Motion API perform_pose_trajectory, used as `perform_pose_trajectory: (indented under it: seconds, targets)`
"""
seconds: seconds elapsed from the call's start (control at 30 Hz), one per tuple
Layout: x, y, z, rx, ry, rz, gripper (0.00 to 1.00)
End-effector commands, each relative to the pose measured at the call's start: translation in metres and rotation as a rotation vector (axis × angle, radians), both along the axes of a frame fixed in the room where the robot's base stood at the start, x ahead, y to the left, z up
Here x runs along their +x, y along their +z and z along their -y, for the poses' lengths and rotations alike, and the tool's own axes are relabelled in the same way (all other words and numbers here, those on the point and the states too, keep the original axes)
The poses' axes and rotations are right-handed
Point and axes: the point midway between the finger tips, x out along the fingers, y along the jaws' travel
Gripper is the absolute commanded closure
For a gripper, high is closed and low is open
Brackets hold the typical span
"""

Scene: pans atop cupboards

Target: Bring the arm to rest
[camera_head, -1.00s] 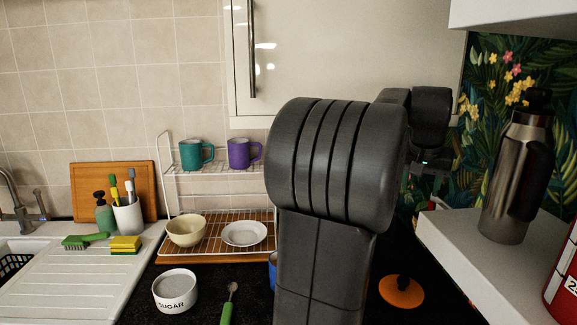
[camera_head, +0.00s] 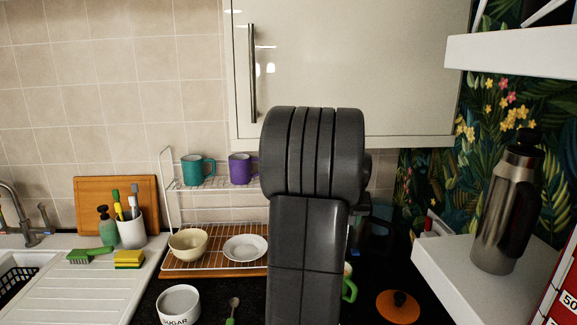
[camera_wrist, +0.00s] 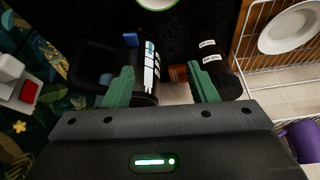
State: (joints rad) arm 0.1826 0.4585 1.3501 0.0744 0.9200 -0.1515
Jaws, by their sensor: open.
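My gripper (camera_wrist: 162,88) shows in the wrist view with its two green fingers wide apart and nothing held between them. Below and beyond the fingers are a dark object with white labels (camera_wrist: 151,72) and a black jar with small white labels (camera_wrist: 212,66). I cannot tell how far below they are. In the head view my arm stands upright in the middle, and its bulky joint hides my gripper.
A wire rack (camera_head: 215,262) holds teal (camera_head: 192,170) and purple (camera_head: 240,168) mugs, a bowl (camera_head: 188,243) and a plate (camera_head: 245,247). A wall cupboard (camera_head: 350,70) is above. A steel flask (camera_head: 503,205) stands on the white ledge (camera_head: 450,265) at right.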

Motion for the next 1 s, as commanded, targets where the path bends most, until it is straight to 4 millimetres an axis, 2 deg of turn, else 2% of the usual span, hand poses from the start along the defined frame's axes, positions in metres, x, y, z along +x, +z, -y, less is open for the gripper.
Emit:
perform_pose_trajectory:
  seconds: [0.03, 0.3, 0.5, 0.7, 1.0]
  targets:
    - [0.002, -0.002, -0.011, 0.001, 0.025, -0.003, 0.48]
    - [0.009, -0.025, -0.057, 0.000, 0.133, -0.002, 0.48]
    - [0.009, -0.038, -0.081, -0.001, 0.190, 0.000, 0.48]
    - [0.009, -0.043, -0.090, -0.002, 0.211, 0.002, 0.48]
    - [0.009, -0.044, -0.090, -0.003, 0.212, 0.002, 0.48]
